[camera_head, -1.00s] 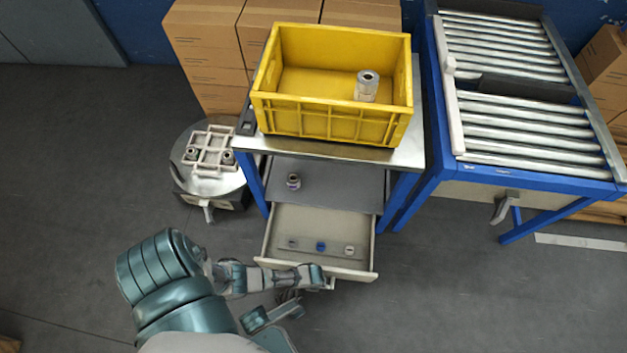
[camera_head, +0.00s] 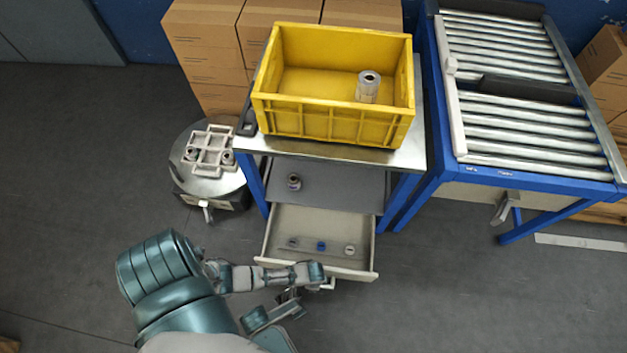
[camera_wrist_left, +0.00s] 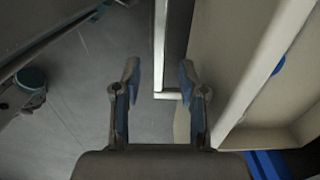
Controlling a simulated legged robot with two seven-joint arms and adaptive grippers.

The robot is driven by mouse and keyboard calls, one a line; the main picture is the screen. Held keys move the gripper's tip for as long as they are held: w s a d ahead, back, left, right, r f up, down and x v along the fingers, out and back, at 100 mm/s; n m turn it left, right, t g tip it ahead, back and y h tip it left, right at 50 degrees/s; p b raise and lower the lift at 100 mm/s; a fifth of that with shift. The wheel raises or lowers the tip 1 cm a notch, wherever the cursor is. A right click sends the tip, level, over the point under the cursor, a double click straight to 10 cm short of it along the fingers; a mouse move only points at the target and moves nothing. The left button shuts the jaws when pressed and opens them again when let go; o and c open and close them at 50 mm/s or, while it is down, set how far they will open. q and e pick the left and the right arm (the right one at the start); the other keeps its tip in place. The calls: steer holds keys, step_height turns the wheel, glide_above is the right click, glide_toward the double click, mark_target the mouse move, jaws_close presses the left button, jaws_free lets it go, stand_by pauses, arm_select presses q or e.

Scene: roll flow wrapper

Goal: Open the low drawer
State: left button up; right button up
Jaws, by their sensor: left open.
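The low drawer (camera_head: 283,230) under the workbench is pulled out, with its inside showing in the head view. Its pale front (camera_head: 350,273) carries a handle (camera_head: 328,284), partly hidden by my arm. My left gripper (camera_head: 292,296) is beside the handle at the drawer's front; its fingers are mostly hidden there. In the left wrist view my left gripper (camera_wrist_left: 159,68) is open, with one finger on each side of the handle bar's (camera_wrist_left: 160,45) end. I cannot tell whether either finger touches the bar. The right gripper is not in view.
Small round parts (camera_head: 321,246) lie in the drawer. A shelf (camera_head: 330,183) above it holds a small part (camera_head: 294,181). A yellow crate (camera_head: 330,122) stands on the bench. A round stand (camera_head: 210,180) is at left, a roller conveyor (camera_head: 530,95) at right. The floor in front is clear.

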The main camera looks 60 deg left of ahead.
arm_select(q)
step_height(320, 180, up, 7)
steer(key=shift+r, duration=0.2)
stand_by(0.6)
